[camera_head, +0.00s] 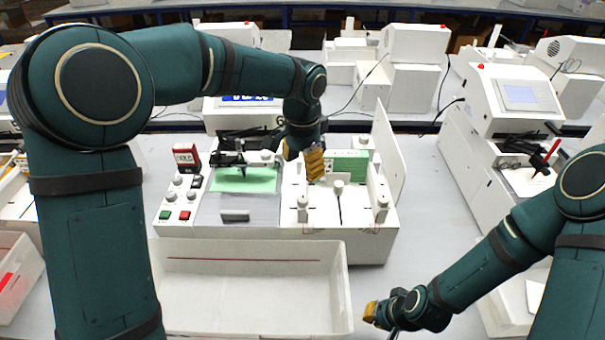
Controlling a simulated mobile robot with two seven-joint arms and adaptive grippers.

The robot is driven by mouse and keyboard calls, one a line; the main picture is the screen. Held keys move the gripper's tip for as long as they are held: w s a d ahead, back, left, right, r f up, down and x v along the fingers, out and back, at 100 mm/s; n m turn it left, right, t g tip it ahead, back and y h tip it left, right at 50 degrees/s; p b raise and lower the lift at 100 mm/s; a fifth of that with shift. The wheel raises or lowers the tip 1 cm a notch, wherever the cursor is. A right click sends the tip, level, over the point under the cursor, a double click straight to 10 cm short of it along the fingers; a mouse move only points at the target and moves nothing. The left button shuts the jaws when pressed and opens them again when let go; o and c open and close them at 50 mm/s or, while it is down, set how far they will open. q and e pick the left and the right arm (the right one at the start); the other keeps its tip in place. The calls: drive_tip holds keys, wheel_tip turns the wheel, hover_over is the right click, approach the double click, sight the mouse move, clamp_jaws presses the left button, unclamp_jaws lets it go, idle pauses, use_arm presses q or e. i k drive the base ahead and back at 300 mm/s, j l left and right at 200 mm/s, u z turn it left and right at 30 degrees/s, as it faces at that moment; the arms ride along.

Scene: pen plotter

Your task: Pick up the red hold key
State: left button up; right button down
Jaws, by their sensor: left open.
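A small red block with white lettering that seems to read HOLD (185,157) stands at the back left of the white plotter's control panel. I take it as the red hold key. A flat red button (185,215) sits at the panel's front beside a green button (164,215). My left gripper (315,166), with yellow fingertips, points down over the right half of the plotter, well to the right of the red block. It is open, with nothing seen in it. My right gripper (371,312) is low in front of the plotter; its finger gap is hidden.
A white open bin (343,300) stands in front of the plotter. A green sheet (245,180) lies under the pen carriage. Green cards (347,167) stand beside a raised white panel (386,150) at the right. White posts rise near my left gripper.

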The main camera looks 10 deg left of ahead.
sight(184, 154)
drive_tip(key=k, duration=1)
